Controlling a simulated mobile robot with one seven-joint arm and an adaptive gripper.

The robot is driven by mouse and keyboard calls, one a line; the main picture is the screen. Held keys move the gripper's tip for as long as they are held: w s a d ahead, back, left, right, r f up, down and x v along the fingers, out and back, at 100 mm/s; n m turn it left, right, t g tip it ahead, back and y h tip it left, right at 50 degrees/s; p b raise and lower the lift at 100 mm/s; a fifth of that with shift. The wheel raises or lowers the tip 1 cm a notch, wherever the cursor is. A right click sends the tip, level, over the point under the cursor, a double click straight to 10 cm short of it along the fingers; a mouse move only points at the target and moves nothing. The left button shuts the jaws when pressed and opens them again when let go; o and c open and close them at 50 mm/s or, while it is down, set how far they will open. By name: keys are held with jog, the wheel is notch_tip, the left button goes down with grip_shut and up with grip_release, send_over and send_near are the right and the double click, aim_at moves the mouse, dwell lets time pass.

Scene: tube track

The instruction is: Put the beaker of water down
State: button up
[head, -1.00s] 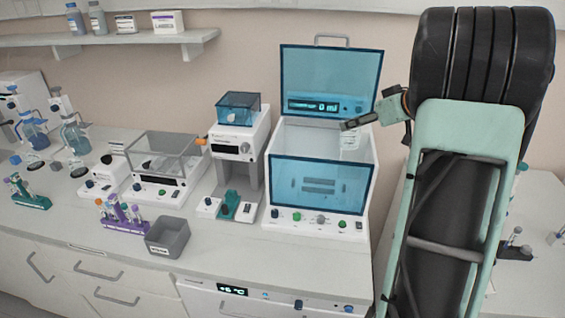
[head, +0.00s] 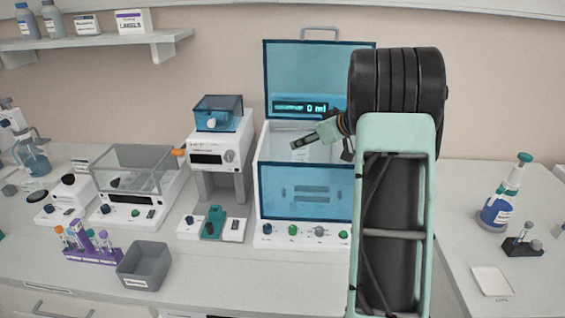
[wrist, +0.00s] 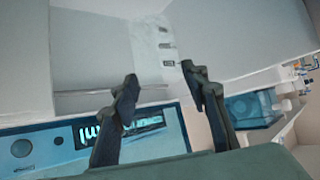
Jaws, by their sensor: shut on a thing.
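My gripper (head: 299,144) reaches from the right into the white box machine (head: 262,150) with the raised blue lid (head: 305,75) and blue front panel (head: 300,190). In the wrist view my gripper's dark fingers (wrist: 158,86) stand apart, shut on a pale, clear-walled beaker (wrist: 168,48) with small printed marks. The beaker shows faintly below the fingers in the head view (head: 304,154). Its base and water level are hard to make out. The lid display (head: 302,107) reads 0 ml.
An open grey bin (head: 146,266) and a purple tube rack (head: 95,248) stand at the front left. A device with a blue cover (head: 218,112) is left of the box. On the right bench are a blue bottle (head: 496,212) and a white square pad (head: 491,281).

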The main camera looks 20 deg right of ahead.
aim_at(295, 156)
jog(key=w+a+p, duration=0.2)
jog(key=w+a, duration=0.2)
jog(key=w, duration=0.6)
jog(key=shift+s+d+f+b, duration=0.1)
jog(key=shift+f+b, duration=0.45)
jog(key=shift+f, duration=2.45)
jog(key=shift+s+d+f+b, duration=0.1)
jog(key=shift+f+b, duration=0.45)
jog(key=shift+f, duration=2.45)
jog(key=shift+f, duration=0.1)
jog(key=o, duration=0.7)
jog(key=shift+v, duration=3.8)
jog(key=shift+a, duration=0.1)
